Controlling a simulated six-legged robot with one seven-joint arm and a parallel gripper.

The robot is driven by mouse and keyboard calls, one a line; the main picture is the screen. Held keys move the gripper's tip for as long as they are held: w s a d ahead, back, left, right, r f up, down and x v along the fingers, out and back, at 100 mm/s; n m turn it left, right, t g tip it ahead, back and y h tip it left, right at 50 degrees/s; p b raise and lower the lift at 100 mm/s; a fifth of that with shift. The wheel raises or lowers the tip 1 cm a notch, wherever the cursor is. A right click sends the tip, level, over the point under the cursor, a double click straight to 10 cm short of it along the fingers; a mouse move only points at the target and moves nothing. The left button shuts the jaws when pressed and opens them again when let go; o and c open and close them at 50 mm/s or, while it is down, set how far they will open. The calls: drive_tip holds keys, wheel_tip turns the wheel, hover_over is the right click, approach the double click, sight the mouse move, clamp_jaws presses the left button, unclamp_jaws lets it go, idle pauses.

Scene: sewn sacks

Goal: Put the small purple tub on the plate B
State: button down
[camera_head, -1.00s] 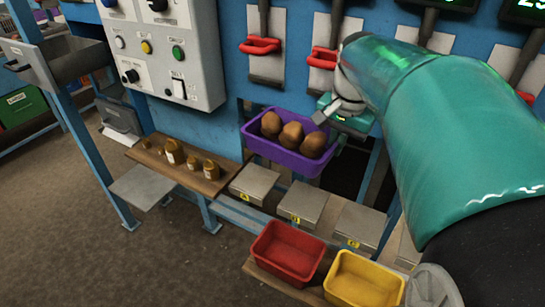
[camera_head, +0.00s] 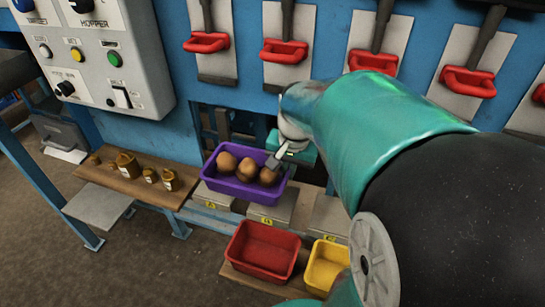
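The small purple tub (camera_head: 236,190) holds several brown round lumps (camera_head: 246,170). It appears nearly level and overlaps the back of the left and middle metal plates in the picture. I cannot tell whether it touches them. My gripper (camera_head: 277,160) is at the tub's right rim and appears shut on it; the fingertips are partly hidden. A row of grey plates stands below: a left plate (camera_head: 212,196), a middle plate (camera_head: 279,208) and a right plate (camera_head: 330,217). Their yellow labels are too small to read surely, so I cannot tell which is B.
A red bin (camera_head: 262,251) and a yellow bin (camera_head: 325,268) stand in front of the plates. Several small brown jars and weights sit on a wooden shelf (camera_head: 134,185) at left. Red-handled levers (camera_head: 284,52) and a grey control box (camera_head: 98,55) are on the blue wall behind.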

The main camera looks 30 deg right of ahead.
drive_tip(key=s+d+f, duration=0.2)
drive_tip(key=d+f, duration=0.3)
drive_tip(key=f, duration=0.4)
drive_tip(key=shift+s+d+f, duration=0.2)
drive_tip(key=shift+s+d, duration=0.05)
drive_tip(key=shift+d, duration=0.05)
drive_tip(key=shift+f, duration=0.15)
drive_tip(key=c, duration=1.6)
unclamp_jaws()
drive_tip(key=shift+c, duration=0.2)
